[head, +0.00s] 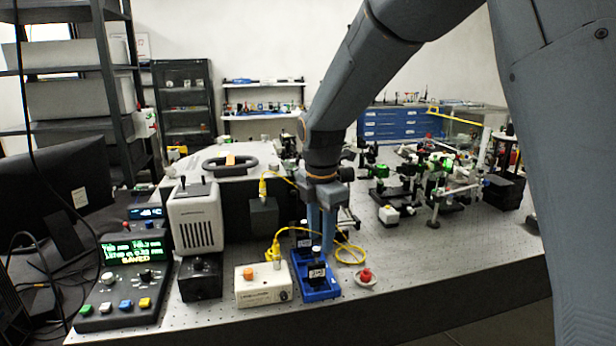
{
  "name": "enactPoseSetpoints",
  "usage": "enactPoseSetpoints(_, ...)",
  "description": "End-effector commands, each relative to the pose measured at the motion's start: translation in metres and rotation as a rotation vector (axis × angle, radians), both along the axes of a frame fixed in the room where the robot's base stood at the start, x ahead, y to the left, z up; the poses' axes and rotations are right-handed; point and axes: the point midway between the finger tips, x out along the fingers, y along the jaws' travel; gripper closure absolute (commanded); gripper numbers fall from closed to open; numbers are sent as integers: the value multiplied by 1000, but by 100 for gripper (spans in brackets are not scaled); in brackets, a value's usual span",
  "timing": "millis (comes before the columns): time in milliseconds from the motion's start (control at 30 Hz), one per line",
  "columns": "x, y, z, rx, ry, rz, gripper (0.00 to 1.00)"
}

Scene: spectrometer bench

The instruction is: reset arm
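My gripper (324,254) hangs from my arm in the middle of the head view, pointing down over the bench. Its blue-grey fingers reach down at the blue tray (321,295), which holds small dark items with pale labels. One of these, a dark labelled piece (317,272), stands right beside the fingertips. The fingers appear close together, but their tips overlap the tray's contents, so I cannot tell whether they hold anything.
A white box with an orange knob (262,285) stands left of the tray, and a red-knobbed piece (365,276) right of it. A console (122,283) reading "SAVED" is at the left. Optics (432,180) crowd the right back. The bench's front right (450,250) is clear.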

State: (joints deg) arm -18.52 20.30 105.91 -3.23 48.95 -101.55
Motion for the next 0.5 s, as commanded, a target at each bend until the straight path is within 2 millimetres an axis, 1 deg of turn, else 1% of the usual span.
enactPoseSetpoints(33,-7,-9,-3,8,0,-75,65)
enactPoseSetpoints(167,-24,-33,-12,30,2,-300,65)
enactPoseSetpoints(267,-43,-55,-21,49,4,-512,65)
enactPoseSetpoints(367,-67,-80,-32,73,5,-773,65)
enactPoseSetpoints(500,-108,-113,-49,107,5,-1167,65)
